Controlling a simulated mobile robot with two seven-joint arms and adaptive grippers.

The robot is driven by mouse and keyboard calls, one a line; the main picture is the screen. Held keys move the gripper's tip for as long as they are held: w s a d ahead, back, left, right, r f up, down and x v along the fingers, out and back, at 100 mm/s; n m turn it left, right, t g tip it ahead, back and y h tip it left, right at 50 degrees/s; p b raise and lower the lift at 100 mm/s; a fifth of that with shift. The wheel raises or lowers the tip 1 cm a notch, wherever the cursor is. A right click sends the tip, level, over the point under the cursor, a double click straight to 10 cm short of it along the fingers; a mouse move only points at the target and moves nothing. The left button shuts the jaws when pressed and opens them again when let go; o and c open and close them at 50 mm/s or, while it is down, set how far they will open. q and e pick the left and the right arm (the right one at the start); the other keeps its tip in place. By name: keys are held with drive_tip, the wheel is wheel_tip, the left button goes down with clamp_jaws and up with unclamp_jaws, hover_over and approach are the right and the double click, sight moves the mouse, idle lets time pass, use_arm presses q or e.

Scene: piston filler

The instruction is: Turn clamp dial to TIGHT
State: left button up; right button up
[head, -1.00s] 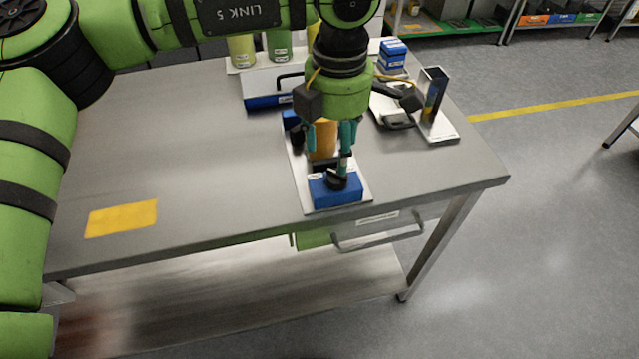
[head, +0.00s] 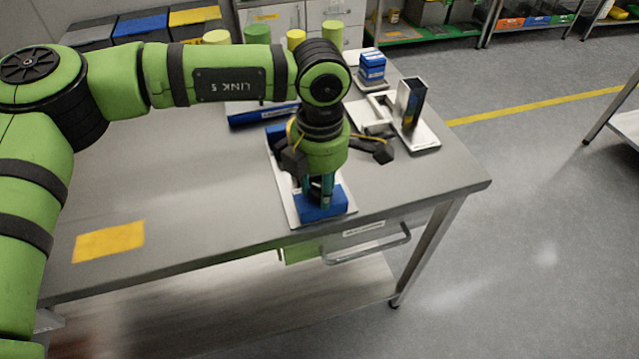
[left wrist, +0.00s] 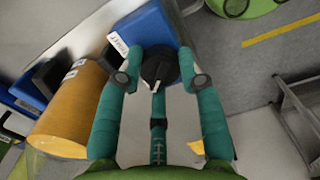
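The black clamp dial (left wrist: 160,68) with a white pointer mark sits on a blue block (head: 322,204) at the front end of a pale base plate. In the left wrist view a white label shows on the block; its lettering is too small to read surely. My left gripper (left wrist: 160,80) points down over the dial, with one finger on each side of it and a third finger below. The fingers are spread, with small gaps seeming to show beside the dial; contact is unclear. In the head view the gripper hides the dial. My right gripper is out of view.
An orange cylinder (left wrist: 72,108) lies close beside the left finger. A drawer handle (head: 368,246) sticks out below the table front. A metal fixture with a dark upright block (head: 410,102) stands to the right. The table's left part is clear around a yellow patch (head: 108,241).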

use_arm(q)
drive_tip(key=shift+s, duration=0.1)
drive_tip(key=shift+c, duration=0.3)
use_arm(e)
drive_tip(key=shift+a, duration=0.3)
use_arm(q)
drive_tip(key=shift+f, duration=0.1)
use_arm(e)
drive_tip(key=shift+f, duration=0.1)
